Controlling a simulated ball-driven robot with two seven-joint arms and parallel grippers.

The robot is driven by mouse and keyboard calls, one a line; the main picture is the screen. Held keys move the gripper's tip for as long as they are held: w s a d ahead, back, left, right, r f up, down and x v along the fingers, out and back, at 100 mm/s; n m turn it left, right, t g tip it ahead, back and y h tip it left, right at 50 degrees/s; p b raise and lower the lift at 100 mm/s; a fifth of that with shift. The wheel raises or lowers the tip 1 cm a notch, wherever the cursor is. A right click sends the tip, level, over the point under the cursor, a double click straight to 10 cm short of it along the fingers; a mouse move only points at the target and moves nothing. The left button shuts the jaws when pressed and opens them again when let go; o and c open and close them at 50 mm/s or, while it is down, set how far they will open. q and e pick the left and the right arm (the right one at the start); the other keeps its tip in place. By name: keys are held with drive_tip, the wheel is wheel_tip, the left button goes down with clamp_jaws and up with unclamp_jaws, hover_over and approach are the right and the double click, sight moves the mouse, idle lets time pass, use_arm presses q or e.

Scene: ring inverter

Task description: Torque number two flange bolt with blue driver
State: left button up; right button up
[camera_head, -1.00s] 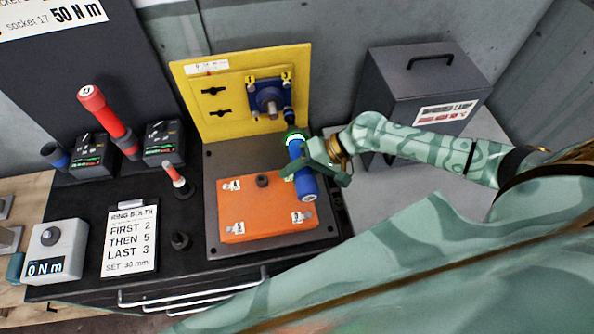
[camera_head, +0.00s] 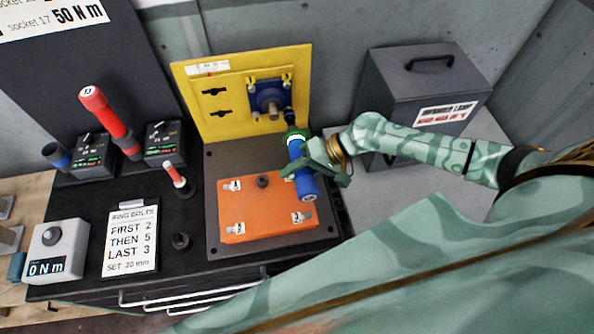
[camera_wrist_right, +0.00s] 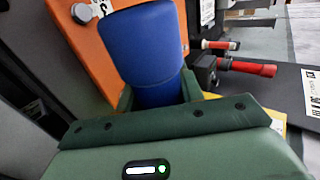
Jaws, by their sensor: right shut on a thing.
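The blue driver (camera_head: 303,178) is held in my right gripper (camera_head: 322,160), with the jaws shut around its body. Its dark nose (camera_head: 290,118) points up and away, at the lower right corner of the blue flange (camera_head: 266,97); I cannot tell whether it sits on a bolt there. A green ring glows on the driver. The flange is on the yellow panel (camera_head: 200,100), with small tags at its top corners too small to read. In the right wrist view the driver's blue handle (camera_wrist_right: 150,45) stands between the jaws. My left gripper is not in view.
An orange block (camera_head: 265,222) with tagged bolts lies below the flange. A red driver (camera_head: 105,115) stands at left. The card (camera_head: 130,240) reads first 2, then 5, last 3. A gauge (camera_head: 55,250) shows 0 Nm. A grey case (camera_head: 410,90) stands right of the panel.

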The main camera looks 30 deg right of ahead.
drive_tip(key=shift+w+d+r+b, duration=0.1)
drive_tip(key=shift+w+d+b, duration=0.15)
drive_tip(key=shift+w+b, duration=0.5)
idle(0.9)
drive_tip(key=shift+w+d+r, duration=0.1)
drive_tip(key=shift+w+r, duration=0.05)
drive_tip(key=shift+w, duration=0.4)
idle(1.2)
drive_tip(key=shift+p, duration=0.3)
drive_tip(key=shift+s+a+p, duration=0.25)
drive_tip(key=shift+s+p, duration=0.3)
drive_tip(key=shift+s, duration=0.2)
drive_tip(key=shift+s+a+p, duration=0.25)
drive_tip(key=shift+s+p, duration=0.25)
drive_tip(key=shift+s, duration=0.4)
drive_tip(key=shift+s+a+p, duration=0.25)
drive_tip(key=shift+s+p, duration=0.2)
drive_tip(key=shift+s, duration=0.4)
